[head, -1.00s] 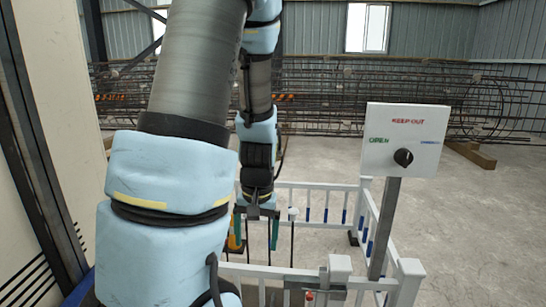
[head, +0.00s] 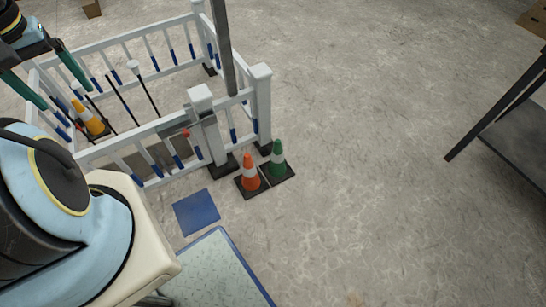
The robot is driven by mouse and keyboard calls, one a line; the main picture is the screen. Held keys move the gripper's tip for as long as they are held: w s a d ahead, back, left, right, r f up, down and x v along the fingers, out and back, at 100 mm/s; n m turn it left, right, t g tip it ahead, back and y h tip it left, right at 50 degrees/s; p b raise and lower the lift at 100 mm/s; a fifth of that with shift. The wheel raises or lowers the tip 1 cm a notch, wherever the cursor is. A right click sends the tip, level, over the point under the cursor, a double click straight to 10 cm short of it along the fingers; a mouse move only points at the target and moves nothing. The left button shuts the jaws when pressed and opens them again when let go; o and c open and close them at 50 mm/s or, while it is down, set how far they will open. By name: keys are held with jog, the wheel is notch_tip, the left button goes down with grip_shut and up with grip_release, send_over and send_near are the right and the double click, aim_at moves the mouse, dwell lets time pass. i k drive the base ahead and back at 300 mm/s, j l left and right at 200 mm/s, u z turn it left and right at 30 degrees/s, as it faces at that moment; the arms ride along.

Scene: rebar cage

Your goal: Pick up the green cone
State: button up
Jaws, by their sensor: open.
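The green cone (head: 277,160) stands upright on the concrete floor near the middle of the head view. It has a white band and a dark square base. An orange cone (head: 249,174) with a white band stands close beside it on the left. My gripper (head: 45,92) is at the upper left, over the fenced area. Its two teal fingers are spread apart, with nothing seen between them. It is well away from the green cone.
A white fence (head: 200,110) with blue-marked bars stands left of and behind the cones. A yellow-orange cone (head: 88,117) and several thin rods are inside it. A blue floor patch (head: 197,212) lies in front. A dark table (head: 520,135) stands at right. Floor between is clear.

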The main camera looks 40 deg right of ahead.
aim_at(278, 169)
jog(key=l+u, duration=0.15)
jog(key=u, duration=0.5)
jog(key=k+l+u, duration=0.75)
jog(key=u, duration=0.15)
jog(key=k+l, duration=0.25)
jog(key=k, duration=0.15)
jog(key=k+l+u, duration=0.1)
jog(key=k+l, duration=0.15)
jog(key=k, duration=0.15)
jog(key=k+l, duration=0.2)
jog(key=k, duration=0.2)
